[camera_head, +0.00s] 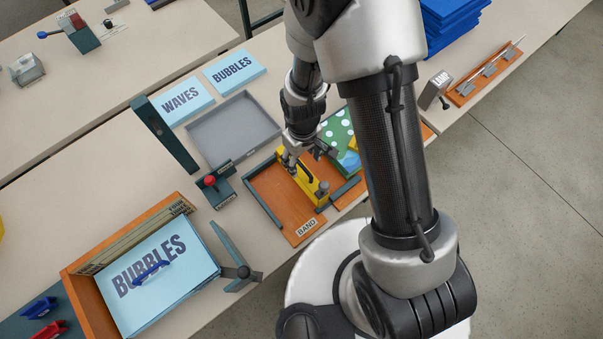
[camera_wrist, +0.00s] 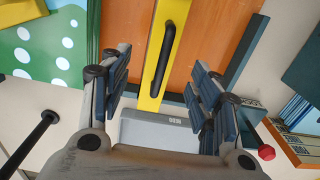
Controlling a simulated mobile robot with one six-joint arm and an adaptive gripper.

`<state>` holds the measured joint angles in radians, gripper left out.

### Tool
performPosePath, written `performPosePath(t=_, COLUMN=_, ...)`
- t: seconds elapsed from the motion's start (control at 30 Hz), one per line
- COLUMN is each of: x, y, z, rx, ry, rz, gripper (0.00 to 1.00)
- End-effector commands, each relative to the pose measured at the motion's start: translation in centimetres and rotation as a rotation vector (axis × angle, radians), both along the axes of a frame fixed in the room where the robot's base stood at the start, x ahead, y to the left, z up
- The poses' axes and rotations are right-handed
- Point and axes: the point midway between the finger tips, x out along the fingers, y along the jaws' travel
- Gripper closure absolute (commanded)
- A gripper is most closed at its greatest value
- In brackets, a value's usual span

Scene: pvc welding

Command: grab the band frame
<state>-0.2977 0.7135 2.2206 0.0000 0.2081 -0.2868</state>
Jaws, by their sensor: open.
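The likely band frame is a yellow bar (camera_head: 316,192) with a black handle, lying across the orange board (camera_head: 272,195) labelled BAND. In the wrist view the yellow bar (camera_wrist: 151,75) runs up the middle, and its black handle (camera_wrist: 164,55) stands on it. My gripper (camera_head: 304,157) is over the far end of the bar in the head view. In the wrist view my gripper (camera_wrist: 160,88) is open, one finger on each side of the bar's line. The fingers appear apart from the handle.
A green panel with white dots (camera_head: 337,130) is just right of the board. A grey tray (camera_head: 232,130) lies behind it. A dark fixture with a red knob (camera_head: 210,181) stands left of the board. An orange box (camera_head: 75,287) holds a BUBBLES panel (camera_head: 190,285) at front left.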

Motion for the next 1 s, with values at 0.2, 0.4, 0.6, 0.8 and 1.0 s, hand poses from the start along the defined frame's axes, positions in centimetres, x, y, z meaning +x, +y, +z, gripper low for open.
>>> performPosePath(t=0.2, x=0.0, y=0.0, z=-2.6, rx=0.0, ry=0.0, rz=-0.001, gripper=0.43)
performPosePath(t=0.4, x=0.0, y=0.1, z=-3.7, rx=0.0, ry=0.0, rz=0.0, gripper=0.43)
performPosePath(t=0.6, x=-0.1, y=0.2, z=-6.8, rx=0.0, ry=0.002, rz=-0.001, gripper=0.43)
performPosePath(t=0.8, x=0.0, y=0.3, z=-8.0, rx=0.001, ry=0.0, rz=-0.001, gripper=0.43)
performPosePath(t=1.0, x=0.0, y=0.3, z=-7.9, rx=0.001, ry=0.0, rz=-0.001, gripper=0.48)
